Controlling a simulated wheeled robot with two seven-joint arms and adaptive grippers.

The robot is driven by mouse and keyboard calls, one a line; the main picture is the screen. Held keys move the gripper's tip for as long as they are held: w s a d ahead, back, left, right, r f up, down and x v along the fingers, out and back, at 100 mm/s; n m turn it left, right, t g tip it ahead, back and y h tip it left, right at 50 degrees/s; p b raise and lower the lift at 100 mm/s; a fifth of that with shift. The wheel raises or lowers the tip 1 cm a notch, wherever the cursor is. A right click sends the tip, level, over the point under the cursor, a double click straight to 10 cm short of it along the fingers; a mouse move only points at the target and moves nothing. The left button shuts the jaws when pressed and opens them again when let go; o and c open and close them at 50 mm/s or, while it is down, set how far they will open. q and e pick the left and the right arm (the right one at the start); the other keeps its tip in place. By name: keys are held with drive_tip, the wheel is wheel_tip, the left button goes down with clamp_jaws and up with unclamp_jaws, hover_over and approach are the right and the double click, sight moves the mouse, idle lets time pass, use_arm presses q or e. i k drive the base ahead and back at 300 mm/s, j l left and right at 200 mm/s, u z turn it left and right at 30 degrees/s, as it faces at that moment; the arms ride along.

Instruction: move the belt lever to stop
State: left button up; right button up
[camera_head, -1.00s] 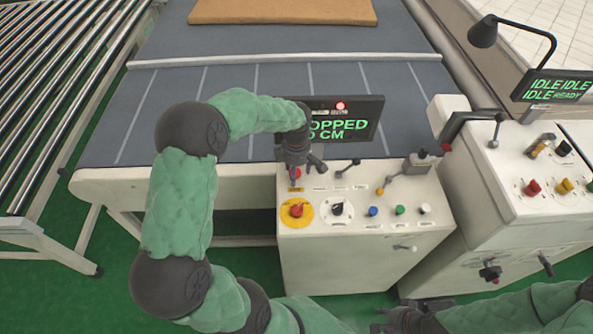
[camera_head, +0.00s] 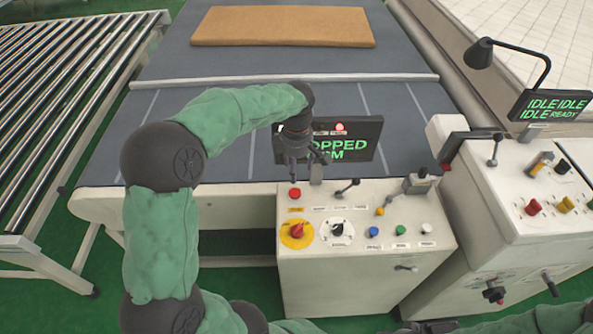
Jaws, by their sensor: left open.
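The control console (camera_head: 360,262) stands at the belt's near end. It carries a red knob (camera_head: 295,193) at its upper left and a black-handled lever (camera_head: 346,188) to the right of that. The labels are too small to read, so I cannot tell which control is the belt lever. The display (camera_head: 365,139) shows green text ending in "OPPED", partly hidden by my left gripper (camera_head: 306,168). This gripper is open and empty, above and behind the red knob, apart from it.
A brown mattress (camera_head: 285,26) lies on the grey belt (camera_head: 400,108), beyond a pale crossbar (camera_head: 270,78). A roller conveyor (camera_head: 60,85) is on the left. A second console (camera_head: 490,205) with an "IDLE" screen (camera_head: 549,105) and a lamp (camera_head: 480,53) stands on the right.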

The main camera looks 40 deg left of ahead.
sight(356, 180)
drive_tip(key=k, duration=1)
